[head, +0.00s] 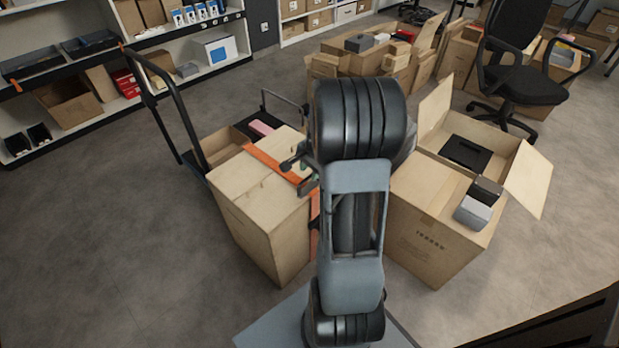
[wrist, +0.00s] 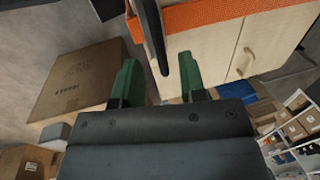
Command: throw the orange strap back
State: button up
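The orange strap (head: 266,160) lies across the top of the closed tan carton (head: 255,232) left of my arm. It runs down that carton's right side, partly hidden by my arm. In the wrist view the strap (wrist: 236,10) crosses the top of the picture along the carton's edge. My gripper (head: 303,172) is at the right top edge of this carton, close to the strap. Its green fingers, seen in the wrist view (wrist: 158,80), stand apart with no strap between them. A dark bar shows in front of the gap; I cannot tell what it is.
A black-handled cart (head: 168,105) stands behind the strapped carton. More cartons and an office chair (head: 522,75) are behind. The floor at left is clear.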

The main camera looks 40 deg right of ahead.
jog(key=shift+w+f+b, duration=0.25)
jog(key=shift+f+b, duration=0.05)
jog(key=shift+f, duration=0.9)
jog(key=shift+c, duration=0.4)
grip_shut()
